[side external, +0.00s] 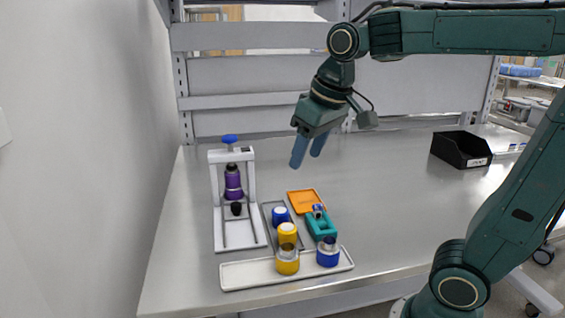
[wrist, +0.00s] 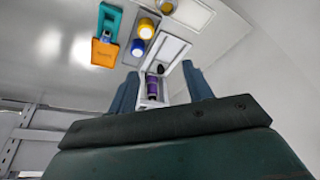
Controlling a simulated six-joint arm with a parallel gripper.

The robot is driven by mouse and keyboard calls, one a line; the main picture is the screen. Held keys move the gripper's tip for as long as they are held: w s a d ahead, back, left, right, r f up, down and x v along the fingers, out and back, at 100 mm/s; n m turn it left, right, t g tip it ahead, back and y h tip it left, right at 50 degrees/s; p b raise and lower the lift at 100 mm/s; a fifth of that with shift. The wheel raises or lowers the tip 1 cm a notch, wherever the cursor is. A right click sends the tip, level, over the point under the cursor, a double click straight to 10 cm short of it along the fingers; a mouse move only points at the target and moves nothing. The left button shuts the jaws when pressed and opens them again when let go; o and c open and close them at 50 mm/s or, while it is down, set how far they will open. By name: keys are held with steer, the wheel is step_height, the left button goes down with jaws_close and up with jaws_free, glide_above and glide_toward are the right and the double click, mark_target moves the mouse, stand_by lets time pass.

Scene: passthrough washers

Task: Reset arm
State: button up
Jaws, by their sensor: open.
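My gripper (side external: 308,150) is open and empty, raised in the air above the back middle of the table. In the wrist view its two blue fingers (wrist: 160,95) stand apart with nothing held between them. A white press stand (side external: 217,200) with a blue knob stands at the left of the table. A purple cylinder (side external: 233,181) sits upright in the stand, with a black piece below it. The stand and the purple cylinder (wrist: 152,88) also show between the fingers in the wrist view, well beyond them.
A white tray (side external: 240,275) holds yellow and blue cylinders at the front. Behind it are a grey tray with a blue-capped part, a teal holder (side external: 318,228) and an orange tray (side external: 306,199). A black bin (side external: 460,149) stands at the right. The table's middle right is clear.

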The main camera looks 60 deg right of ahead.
steer(key=s+a+f+t, duration=0.1)
steer(key=s+f, duration=0.2)
steer(key=s, duration=0.2)
steer(key=s+a+f+n, duration=0.1)
steer(key=s+f, duration=0.1)
steer(key=s, duration=0.4)
steer(key=shift+s+f+t+y, duration=0.2)
steer(key=shift+f+t+y, duration=0.1)
steer(key=shift+f+t, duration=0.1)
stand_by(0.3)
